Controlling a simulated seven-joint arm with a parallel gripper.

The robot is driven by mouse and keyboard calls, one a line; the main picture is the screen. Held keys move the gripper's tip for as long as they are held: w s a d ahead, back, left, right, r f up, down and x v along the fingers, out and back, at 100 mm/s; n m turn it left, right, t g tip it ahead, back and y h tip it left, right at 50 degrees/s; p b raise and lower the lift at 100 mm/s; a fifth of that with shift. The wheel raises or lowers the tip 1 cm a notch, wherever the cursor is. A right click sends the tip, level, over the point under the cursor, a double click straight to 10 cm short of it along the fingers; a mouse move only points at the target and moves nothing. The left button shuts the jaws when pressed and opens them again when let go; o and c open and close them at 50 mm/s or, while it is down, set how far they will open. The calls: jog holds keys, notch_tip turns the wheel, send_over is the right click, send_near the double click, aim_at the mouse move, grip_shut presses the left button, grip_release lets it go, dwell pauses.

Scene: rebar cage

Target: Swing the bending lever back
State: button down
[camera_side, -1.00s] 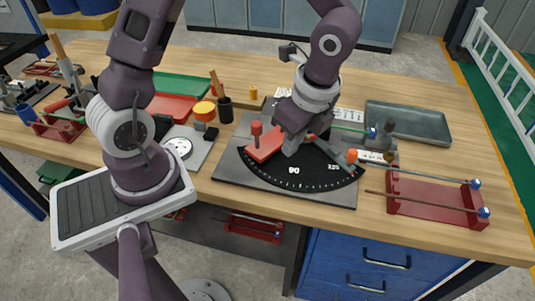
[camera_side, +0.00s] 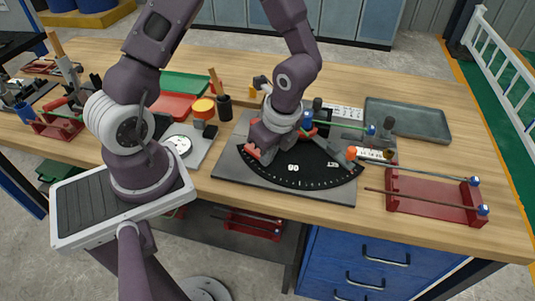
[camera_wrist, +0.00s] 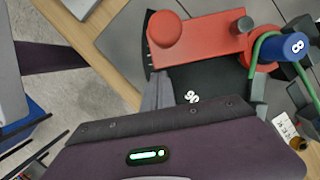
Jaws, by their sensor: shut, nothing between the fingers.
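The red bending lever (camera_wrist: 205,38) with its round red knob (camera_wrist: 163,28) lies over the dark angle dial at the top of the wrist view. A green bar (camera_wrist: 262,44) with a blue cap (camera_wrist: 292,46) curves around the red pivot.
The dial plate (camera_side: 300,190) sits at the bench's front edge. A red rack (camera_side: 430,198) with rods stands right, a grey tray (camera_side: 408,120) behind it. A small scale (camera_side: 178,146) and orange-topped jar (camera_side: 203,106) are at the left.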

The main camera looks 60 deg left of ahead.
jog(key=shift+s+a+m, duration=0.25)
jog(key=shift+a+m, duration=0.15)
jog(key=shift+a, duration=0.25)
jog(key=a+m, duration=0.1)
jog(key=a, duration=0.1)
jog(key=a+m, duration=0.1)
jog(key=a, duration=0.1)
jog(key=a+m+t, duration=0.1)
jog(key=m, duration=0.1)
jog(key=shift+s+a, duration=0.35)
jog(key=shift+a, duration=0.05)
jog(key=a+m, duration=0.1)
jog(key=a, duration=0.1)
jog(key=w+a+m+t, duration=0.1)
jog(key=a+m, duration=0.1)
jog(key=w+a+m, duration=0.1)
jog(key=a+m, duration=0.1)
jog(key=shift+a, duration=0.3)
jog(key=shift+w+a+m+t+h, duration=0.3)
jog(key=shift+w+a+m, duration=0.2)
jog(key=shift+a, duration=0.15)
jog(key=shift+w+a, duration=0.45)
jog(key=shift+a, duration=0.2)
jog(key=shift+w+a, duration=0.1)
jog(key=shift+a, duration=0.05)
